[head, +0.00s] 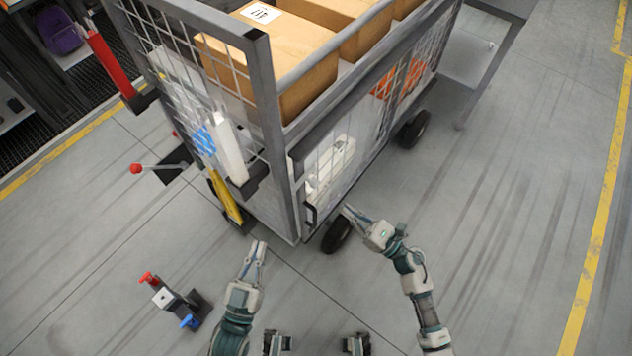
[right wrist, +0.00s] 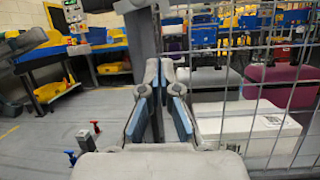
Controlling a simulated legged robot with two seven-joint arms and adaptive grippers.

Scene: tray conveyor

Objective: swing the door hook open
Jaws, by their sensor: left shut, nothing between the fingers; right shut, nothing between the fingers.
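The mesh cage cart (head: 272,110) stands in the middle of the head view. A small dark bracket (head: 311,214) sits low at its near corner post; it may be the door hook, but I cannot tell for sure. My right gripper (head: 347,211) is shut and empty, just right of that bracket and above the front wheel. In the right wrist view its fingers (right wrist: 160,68) are together in front of a grey post (right wrist: 144,35); contact is unclear. My left gripper (head: 260,246) is shut and empty, apart from the cart, below its near corner.
Boxes (head: 275,60) fill the cart top. A wheel (head: 337,236) is close below my right gripper. A stand with red and blue knobs (head: 176,301) is on the floor at lower left. A red-knobbed lever (head: 150,168) is left of the cart. Floor to the right is clear.

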